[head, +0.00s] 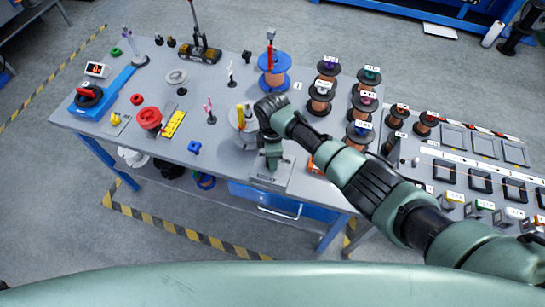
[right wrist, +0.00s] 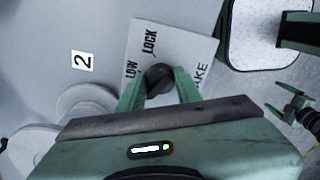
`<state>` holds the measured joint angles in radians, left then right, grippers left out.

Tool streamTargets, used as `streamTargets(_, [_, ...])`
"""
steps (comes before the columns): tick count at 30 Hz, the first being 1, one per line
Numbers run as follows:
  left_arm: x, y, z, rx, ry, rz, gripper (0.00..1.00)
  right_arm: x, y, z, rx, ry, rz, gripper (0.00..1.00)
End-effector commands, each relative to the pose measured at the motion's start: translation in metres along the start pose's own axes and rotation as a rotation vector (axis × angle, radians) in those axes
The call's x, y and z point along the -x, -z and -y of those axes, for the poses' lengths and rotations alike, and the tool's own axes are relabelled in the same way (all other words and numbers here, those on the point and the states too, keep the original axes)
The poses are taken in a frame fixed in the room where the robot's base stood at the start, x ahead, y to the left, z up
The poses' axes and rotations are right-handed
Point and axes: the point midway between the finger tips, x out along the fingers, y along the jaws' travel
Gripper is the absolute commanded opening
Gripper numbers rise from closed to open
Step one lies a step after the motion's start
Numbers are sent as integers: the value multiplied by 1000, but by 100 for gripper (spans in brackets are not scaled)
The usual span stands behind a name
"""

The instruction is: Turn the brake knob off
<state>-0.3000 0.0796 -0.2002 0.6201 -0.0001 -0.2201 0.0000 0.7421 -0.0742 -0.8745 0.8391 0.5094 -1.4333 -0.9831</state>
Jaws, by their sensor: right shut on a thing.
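The brake knob (right wrist: 160,78) is a dark round knob on a light plate (right wrist: 185,48) lettered "LOW", "LOCK" and partly hidden "BRAKE". My right gripper (right wrist: 158,88) has one green finger on each side of the knob and is shut on it. In the head view my right gripper (head: 272,164) points down over the brake box (head: 284,178) at the table's front edge, hiding the knob. Which mark the knob points to cannot be told.
A grey cylinder (head: 236,127) stands just left of my right gripper. The blue-legged table (head: 225,165) also holds a red pulley (head: 149,118) and small posts.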

Motion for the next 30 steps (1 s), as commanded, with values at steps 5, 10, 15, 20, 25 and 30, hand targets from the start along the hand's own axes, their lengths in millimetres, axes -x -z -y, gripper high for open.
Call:
streamTargets(5, [0, 0, 0, 0, 0, 0, 85, 1, 3, -1, 12, -4, -4, 0])
streamTargets(10, [0, 0, 0, 0, 0, 0, 85, 1, 3, 0, 12, -4, -4, 0])
streamTargets(15, [0, 0, 0, 0, 0, 0, 85, 1, 3, 0, 11, -3, -4, 55])
streamTargets(20, [0, 0, 0, 0, 0, 0, 85, 1, 2, 0, 9, -2, -2, 55])
streamTargets(25, [0, 0, 0, 0, 0, 0, 85, 2, 1, 0, 8, -1, -2, 55])
streamTargets(30, [0, 0, 0, 0, 0, 0, 85, 21, 2, -1, 8, -4, -3, 55])
